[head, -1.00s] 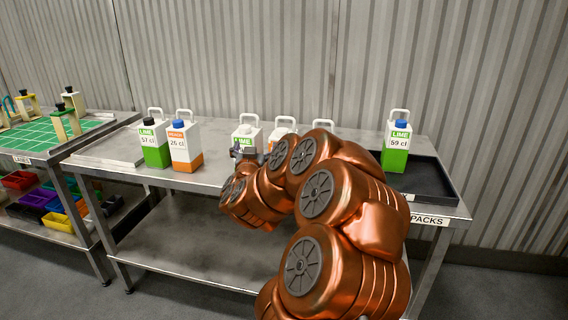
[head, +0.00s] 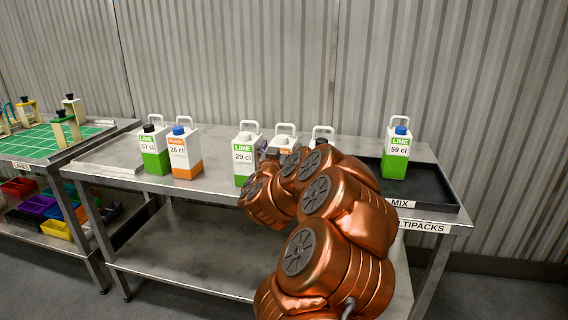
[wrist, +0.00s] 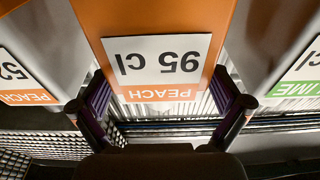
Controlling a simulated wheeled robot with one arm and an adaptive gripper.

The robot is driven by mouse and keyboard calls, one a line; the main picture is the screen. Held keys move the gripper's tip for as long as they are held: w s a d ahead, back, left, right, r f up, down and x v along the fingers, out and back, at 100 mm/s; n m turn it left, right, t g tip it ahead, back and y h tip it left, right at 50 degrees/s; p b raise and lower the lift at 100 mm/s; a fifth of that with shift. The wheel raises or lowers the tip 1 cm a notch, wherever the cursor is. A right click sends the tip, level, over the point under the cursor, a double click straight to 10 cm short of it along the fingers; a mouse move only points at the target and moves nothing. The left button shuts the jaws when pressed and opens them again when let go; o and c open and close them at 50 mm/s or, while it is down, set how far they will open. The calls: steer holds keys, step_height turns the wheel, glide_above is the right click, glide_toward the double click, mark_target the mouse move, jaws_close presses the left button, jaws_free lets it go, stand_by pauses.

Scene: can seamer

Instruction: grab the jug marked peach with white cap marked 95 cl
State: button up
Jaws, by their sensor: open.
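The peach jug marked 95 cl (wrist: 160,25) fills the middle of the wrist view, upside down, with an orange body and a white label. My gripper (wrist: 166,110) is open, with one finger on each side of this jug; whether either finger touches it I cannot tell. In the head view the jug (head: 284,141) stands on the steel table, mostly hidden behind my arm. Its cap is not clear in either view.
Close beside it stand the lime 29 cl jug (head: 244,155) and another jug (head: 322,133), a peach one (wrist: 30,60) in the wrist view. Lime 57 cl (head: 153,150) and peach 26 cl (head: 184,152) stand left. Lime 59 cl (head: 396,152) stands in a black tray (head: 433,190).

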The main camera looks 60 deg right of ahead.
steer(key=shift+x, duration=1.4)
steer(key=c, duration=1.6)
steer(key=shift+c, duration=0.6)
steer(key=shift+r, duration=0.1)
